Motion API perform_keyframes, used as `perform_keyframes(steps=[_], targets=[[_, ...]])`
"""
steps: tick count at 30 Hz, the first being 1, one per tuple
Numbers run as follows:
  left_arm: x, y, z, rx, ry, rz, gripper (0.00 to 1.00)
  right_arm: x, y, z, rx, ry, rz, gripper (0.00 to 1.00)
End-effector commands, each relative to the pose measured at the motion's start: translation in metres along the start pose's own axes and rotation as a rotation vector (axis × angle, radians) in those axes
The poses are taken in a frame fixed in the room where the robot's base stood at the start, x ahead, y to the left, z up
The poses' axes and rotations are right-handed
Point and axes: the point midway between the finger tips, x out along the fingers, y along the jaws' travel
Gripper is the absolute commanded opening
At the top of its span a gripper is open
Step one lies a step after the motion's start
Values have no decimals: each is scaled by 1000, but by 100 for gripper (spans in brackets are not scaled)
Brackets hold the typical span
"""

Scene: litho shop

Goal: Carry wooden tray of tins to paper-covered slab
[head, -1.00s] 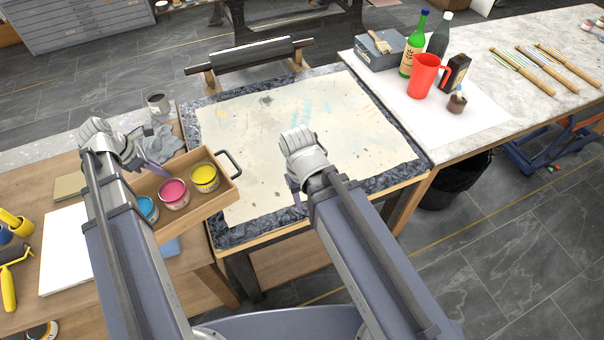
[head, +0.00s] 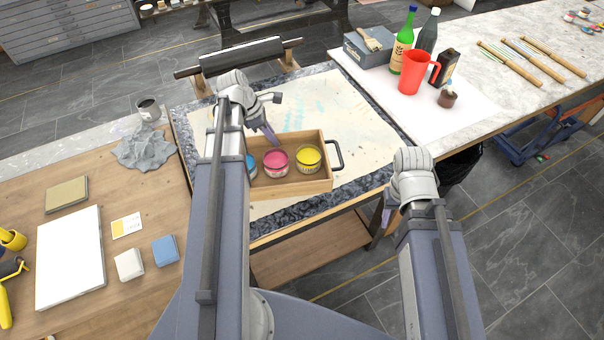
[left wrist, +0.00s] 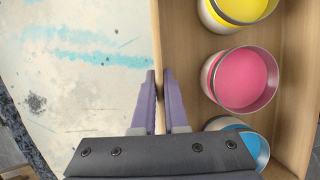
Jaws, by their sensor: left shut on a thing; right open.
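The wooden tray (head: 318,187) is over the near part of the paper-covered slab (head: 350,110); I cannot tell if it touches the paper. It holds a yellow tin (head: 308,159), a pink tin (head: 276,163) and a blue tin (head: 252,166), which is partly hidden by my left arm. My left gripper (head: 271,136) is shut on the tray's far wall. In the left wrist view its fingers (left wrist: 161,100) pinch the wall beside the pink tin (left wrist: 246,80). My right gripper (head: 388,207) is open and empty, to the right of the tray near the slab's front edge.
A wooden table at left holds a crumpled grey cloth (head: 146,148), a white board (head: 71,258) and small blocks. The marble table at right has a red jug (head: 411,76) and bottles. A dark roller (head: 240,57) lies behind the slab.

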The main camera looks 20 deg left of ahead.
Motion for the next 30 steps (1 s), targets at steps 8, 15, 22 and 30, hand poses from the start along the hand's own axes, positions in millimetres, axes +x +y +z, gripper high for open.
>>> perform_keyframes(steps=[8,15,22,30], targets=[[-18,15,-6,-134,0,46,0,-14,1,1,0,0,0,50],[-32,32,-15,-294,-5,103,0,-24,2,1,0,0,0,50],[-29,33,-18,-312,-6,108,0,-20,2,1,0,0,0,50],[-3,33,-29,-310,-6,108,0,8,-1,-1,0,0,0,50]])
